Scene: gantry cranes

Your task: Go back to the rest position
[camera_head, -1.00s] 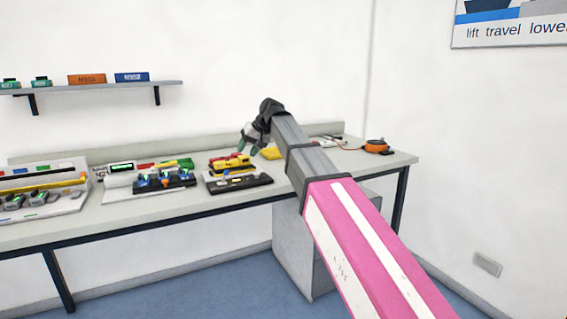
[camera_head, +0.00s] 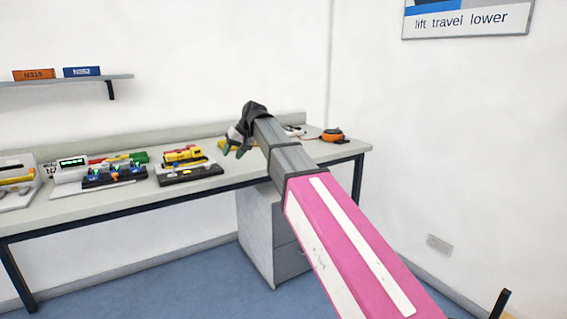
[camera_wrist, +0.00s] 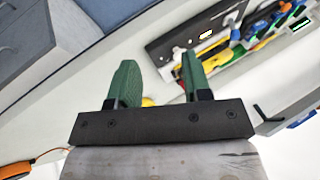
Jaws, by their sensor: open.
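My gripper (camera_head: 233,148) is at the end of my pink and grey arm, above the front part of the bench (camera_head: 120,197). In the wrist view its two green fingers (camera_wrist: 158,82) stand apart with nothing between them. The bench top shows pale beneath them. The black panel with a yellow crane model (camera_head: 184,155) lies left of my gripper in the head view, apart from it. The black panel (camera_wrist: 190,35) also shows beyond the fingers in the wrist view.
A console with green and blue parts (camera_head: 115,172) stands further left on the bench. An orange tape measure (camera_head: 332,135) lies at the right end. A grey drawer cabinet (camera_head: 262,235) stands under the bench. A shelf (camera_head: 60,80) holds orange and blue boxes. The blue floor in front is clear.

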